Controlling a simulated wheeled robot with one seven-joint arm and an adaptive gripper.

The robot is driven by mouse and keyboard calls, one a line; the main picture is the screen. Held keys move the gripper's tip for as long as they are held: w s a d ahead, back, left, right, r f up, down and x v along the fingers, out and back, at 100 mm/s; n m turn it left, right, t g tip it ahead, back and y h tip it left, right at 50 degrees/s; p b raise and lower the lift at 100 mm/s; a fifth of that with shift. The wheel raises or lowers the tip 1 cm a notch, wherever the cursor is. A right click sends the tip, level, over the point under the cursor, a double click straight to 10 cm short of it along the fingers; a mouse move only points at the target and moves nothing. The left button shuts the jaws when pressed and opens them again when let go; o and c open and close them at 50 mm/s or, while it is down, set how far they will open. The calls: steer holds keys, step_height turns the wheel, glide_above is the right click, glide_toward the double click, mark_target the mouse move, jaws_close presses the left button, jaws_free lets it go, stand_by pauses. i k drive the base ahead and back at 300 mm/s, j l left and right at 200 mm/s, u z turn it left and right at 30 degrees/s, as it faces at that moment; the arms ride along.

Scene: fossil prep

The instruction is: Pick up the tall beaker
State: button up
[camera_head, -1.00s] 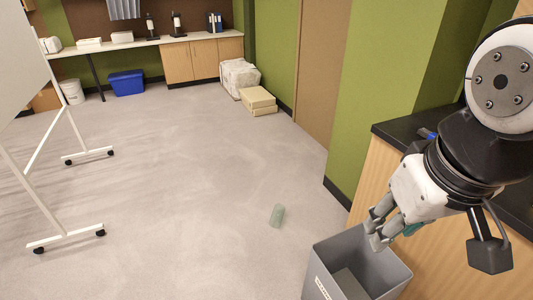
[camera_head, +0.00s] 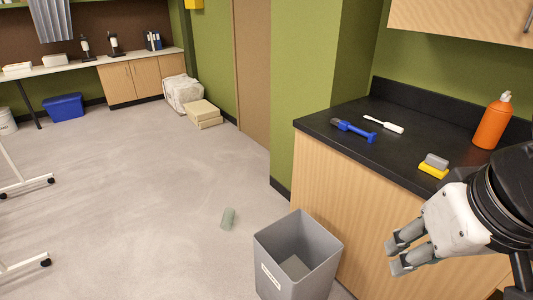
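A small pale-green, see-through cylinder (camera_head: 228,218), which looks like the beaker, is on the floor left of a grey bin. It is too small to tell surely whether it stands or lies. My gripper (camera_head: 395,257) is at the lower right, in front of the wooden cabinet and right of the bin, well apart from the cylinder. Its two grey fingers are apart, with nothing seen between them.
The open grey bin (camera_head: 297,252) stands against the cabinet. The black counter (camera_head: 395,152) bears a blue tool (camera_head: 353,129), a white brush (camera_head: 384,124), a yellow-grey block (camera_head: 434,166) and an orange bottle (camera_head: 492,122). The floor at left is mostly clear.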

mark_target(228, 218)
steer(key=i+j+z, duration=0.15)
steer(key=z, duration=0.25)
steer(key=i+j+z, duration=0.1)
steer(key=j+z, duration=0.25)
steer(key=i+j+z, duration=0.1)
steer(key=j+z, duration=0.3)
steer(key=i+j, duration=0.1)
steer(key=j, duration=0.5)
steer(key=i+j, duration=0.1)
steer(key=j, duration=0.5)
steer(key=i+j, duration=0.1)
steer(key=j, duration=0.45)
steer(key=i+j, duration=0.1)
steer(key=j, duration=0.5)
steer(key=i+j, duration=0.1)
steer(key=j, duration=0.5)
steer(key=i+j, duration=0.1)
steer(key=j, duration=1.05)
steer(key=i, duration=0.05)
